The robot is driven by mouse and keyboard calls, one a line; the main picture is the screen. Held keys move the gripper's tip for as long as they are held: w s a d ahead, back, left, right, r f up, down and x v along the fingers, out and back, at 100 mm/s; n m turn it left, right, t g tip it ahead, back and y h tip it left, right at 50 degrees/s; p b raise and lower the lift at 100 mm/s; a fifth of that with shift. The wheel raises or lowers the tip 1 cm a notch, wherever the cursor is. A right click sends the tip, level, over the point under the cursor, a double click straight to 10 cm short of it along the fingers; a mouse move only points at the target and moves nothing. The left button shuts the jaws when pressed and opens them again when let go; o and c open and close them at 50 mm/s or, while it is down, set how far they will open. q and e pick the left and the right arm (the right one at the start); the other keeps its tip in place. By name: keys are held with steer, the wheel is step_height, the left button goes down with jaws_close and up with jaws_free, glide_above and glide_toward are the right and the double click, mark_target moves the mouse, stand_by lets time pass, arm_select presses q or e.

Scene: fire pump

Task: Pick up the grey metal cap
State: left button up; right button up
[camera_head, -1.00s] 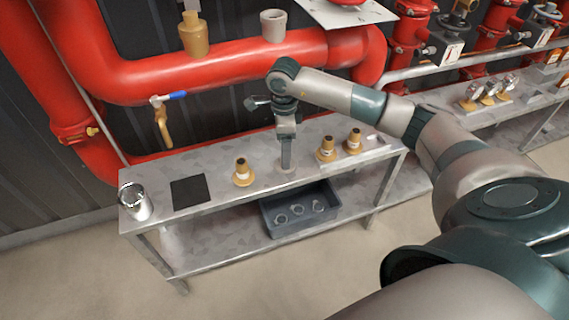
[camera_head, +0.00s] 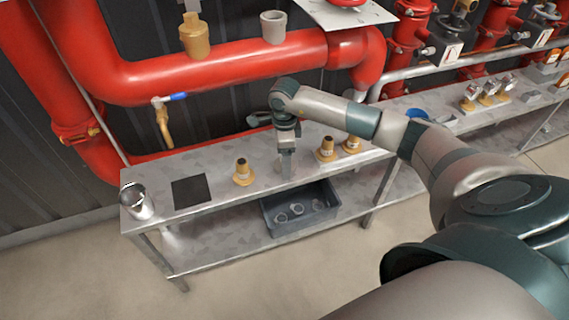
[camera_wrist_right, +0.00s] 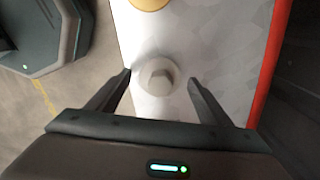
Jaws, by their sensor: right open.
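The grey metal cap (camera_wrist_right: 160,76) shows in the right wrist view as a pale round piece with a raised faceted middle, standing on the metal bench. My right gripper (camera_wrist_right: 160,80) is open. Its fingers are apart, one on each side of the cap in that view, with visible gaps to it. In the head view, my right gripper (camera_head: 287,168) points down at the bench top between the brass fittings and largely hides the cap. My left gripper is not in view.
Brass fittings (camera_head: 243,172) (camera_head: 327,149) stand on either side on the bench (camera_head: 218,190). A dark square mat (camera_head: 190,190) and a shiny metal can (camera_head: 137,199) are at the left. A grey bin (camera_head: 302,215) sits on the lower shelf. Red pipes (camera_head: 235,63) run behind.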

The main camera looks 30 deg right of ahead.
steer(key=c, duration=1.2)
steer(key=shift+o, duration=0.2)
steer(key=shift+r, duration=0.15)
